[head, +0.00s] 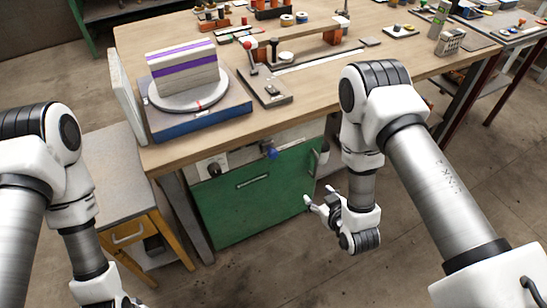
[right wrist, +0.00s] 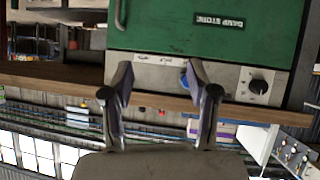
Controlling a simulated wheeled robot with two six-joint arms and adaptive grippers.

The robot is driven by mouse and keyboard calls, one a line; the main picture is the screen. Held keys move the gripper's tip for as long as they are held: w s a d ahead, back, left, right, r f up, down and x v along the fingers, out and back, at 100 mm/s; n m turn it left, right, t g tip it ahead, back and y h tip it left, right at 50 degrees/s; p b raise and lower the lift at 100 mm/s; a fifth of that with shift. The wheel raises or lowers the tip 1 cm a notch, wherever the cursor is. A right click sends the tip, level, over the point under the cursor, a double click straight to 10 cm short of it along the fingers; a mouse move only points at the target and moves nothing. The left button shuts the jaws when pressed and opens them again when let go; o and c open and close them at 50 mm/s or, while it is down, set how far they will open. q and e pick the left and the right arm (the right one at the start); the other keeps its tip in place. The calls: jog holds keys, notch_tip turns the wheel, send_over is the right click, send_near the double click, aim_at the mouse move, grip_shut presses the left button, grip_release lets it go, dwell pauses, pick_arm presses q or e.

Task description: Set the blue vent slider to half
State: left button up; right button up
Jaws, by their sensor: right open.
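The blue vent slider (head: 269,152) is a small knob on the pale panel (head: 245,158) above the green cabinet door, under the workbench's front edge. In the right wrist view the slider (right wrist: 184,80) sits beside a finger that partly covers it, near a white label strip; its exact setting is not readable. My right gripper (head: 317,195) is open and empty, in front of the cabinet's right side, lower than the slider and apart from it. Its two fingers (right wrist: 158,68) show spread in the wrist view. My left gripper is mostly cut off at the lower left.
A black rotary knob (head: 213,168) is on the same panel, left of the slider. The green door (head: 245,205) has a handle (head: 313,160) at its right. The workbench (head: 190,137) overhangs the panel. The floor before the door is clear.

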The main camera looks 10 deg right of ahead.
aim_at(275, 156)
jog(key=w+a+n+t+y+b, duration=0.1)
jog(key=w+a+t+b, duration=0.1)
jog(key=w, duration=0.3)
jog(key=w+a+r+n+t+y+b, duration=0.1)
jog(key=w+a+t, duration=0.1)
jog(key=w+a, duration=0.2)
jog(key=w+a+n+t+y+b, duration=0.1)
jog(key=w+a+b, duration=0.1)
jog(key=w+a, duration=0.2)
jog(key=shift+w+r+t+y+b, duration=0.15)
jog(key=shift+w+t+y+b, duration=0.05)
jog(key=shift+w, duration=0.7)
jog(key=shift+w+r+t+y+b, duration=0.1)
jog(key=shift+w+t+y+b, duration=0.1)
jog(key=shift+w, duration=0.7)
pick_arm(q)
notch_tip(275, 156, down, 8)
jog(key=shift+r, duration=0.1)
pick_arm(e)
jog(key=shift+d, duration=0.1)
grip_shut()
